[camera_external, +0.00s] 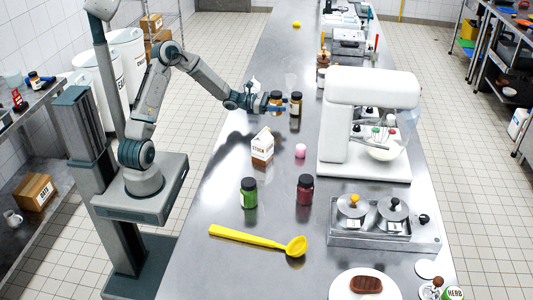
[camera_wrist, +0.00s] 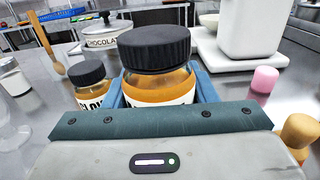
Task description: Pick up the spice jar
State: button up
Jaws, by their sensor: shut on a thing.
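A spice jar (camera_wrist: 160,82) with a black ribbed lid and orange-brown contents stands upright between my fingers in the wrist view. It also shows in the external view (camera_external: 276,97), partly behind my gripper (camera_external: 282,104). My gripper is shut around the jar's body, below the lid. The lower part of the jar is hidden, so I cannot tell whether its base touches the counter. A similar, black-lidded jar (camera_external: 296,104) stands close beside it and shows to the left in the wrist view (camera_wrist: 88,88).
A white stand mixer (camera_external: 368,125) stands to the right. A carton (camera_external: 263,148), a pink item (camera_external: 300,150), a green jar (camera_external: 249,193) and a dark red jar (camera_external: 305,190) stand nearer. A yellow ladle (camera_external: 250,240) lies in front.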

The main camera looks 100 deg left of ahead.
jog(key=w+d+r, duration=0.1)
jog(key=d+r, duration=0.4)
jog(key=d, duration=0.4)
jog(key=shift+d+r+b, duration=0.25)
jog(key=shift+r+b, duration=0.05)
jog(key=shift+b, duration=0.15)
jog(key=shift+r, duration=0.1)
